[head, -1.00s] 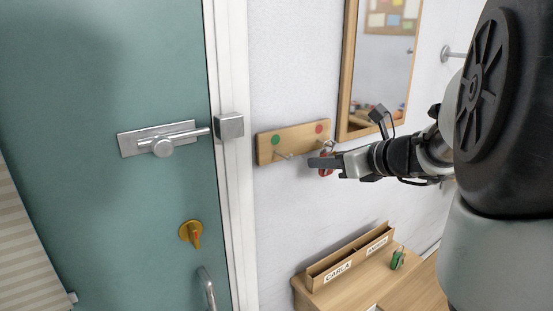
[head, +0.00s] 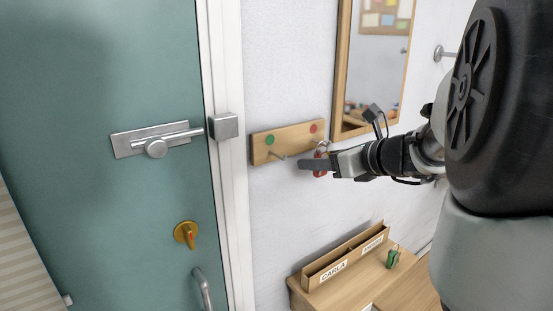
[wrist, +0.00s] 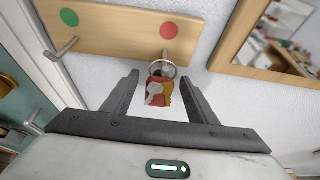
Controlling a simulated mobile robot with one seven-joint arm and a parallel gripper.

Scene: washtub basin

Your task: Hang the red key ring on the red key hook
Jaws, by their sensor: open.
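The red key ring has a metal ring, a red tag (wrist: 156,96) and silver and yellow keys. In the wrist view its metal ring is at the peg of the red key hook (wrist: 165,54), below the red dot (wrist: 169,31), and the keys hang down; it looks looped over the peg. My gripper (wrist: 160,77) is open, with one finger on each side of the key ring, apart from it. In the head view my gripper (head: 306,164) is in front of the board's right end and partly hides the red key ring (head: 319,172).
The wooden hook board (head: 285,141) also has a green-marked peg (head: 277,157) at left. A mirror (head: 375,70) is at right, the teal door (head: 90,220) at left. Below, a wooden box (head: 345,262) labelled CARLA stands on a cabinet, with a green key ring (head: 393,258).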

